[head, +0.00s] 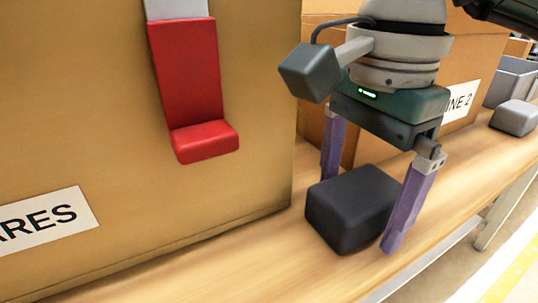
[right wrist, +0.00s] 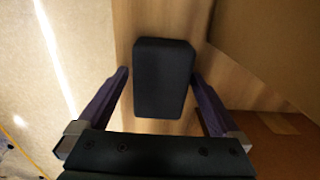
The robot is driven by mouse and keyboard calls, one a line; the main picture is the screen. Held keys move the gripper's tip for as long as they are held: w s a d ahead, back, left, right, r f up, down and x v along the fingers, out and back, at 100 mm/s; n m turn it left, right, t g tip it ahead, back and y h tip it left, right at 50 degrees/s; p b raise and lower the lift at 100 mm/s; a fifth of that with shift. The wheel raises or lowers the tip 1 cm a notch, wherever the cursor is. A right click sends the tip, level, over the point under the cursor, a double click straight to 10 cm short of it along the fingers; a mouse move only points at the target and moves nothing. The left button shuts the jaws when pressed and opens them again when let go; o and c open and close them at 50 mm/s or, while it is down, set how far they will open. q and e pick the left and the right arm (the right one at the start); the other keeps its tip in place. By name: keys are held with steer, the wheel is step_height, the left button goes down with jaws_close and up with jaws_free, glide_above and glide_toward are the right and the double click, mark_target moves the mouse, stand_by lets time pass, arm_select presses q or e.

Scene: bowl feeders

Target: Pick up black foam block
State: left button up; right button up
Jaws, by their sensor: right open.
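The black foam block (head: 350,212) rests on the wooden shelf in the head view, beside the large cardboard box. My right gripper (head: 358,215) is open with its purple fingers pointing down, one on each side of the block. In the right wrist view the block (right wrist: 162,78) lies ahead of and between the two open fingers (right wrist: 162,85), with a gap showing on both sides. Whether a finger touches it cannot be told in the head view. My left gripper is not in view.
A large cardboard box (head: 90,110) with a red hook-shaped part (head: 187,85) stands at left, close to the block. Another labelled box (head: 468,85) is behind the gripper. A grey block (head: 514,118) sits farther right on the wooden shelf (head: 190,270). The shelf's front edge is near the right finger.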

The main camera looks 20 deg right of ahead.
steer(key=c, duration=1.3)
steer(key=shift+o, duration=0.2)
steer(key=shift+r, duration=0.1)
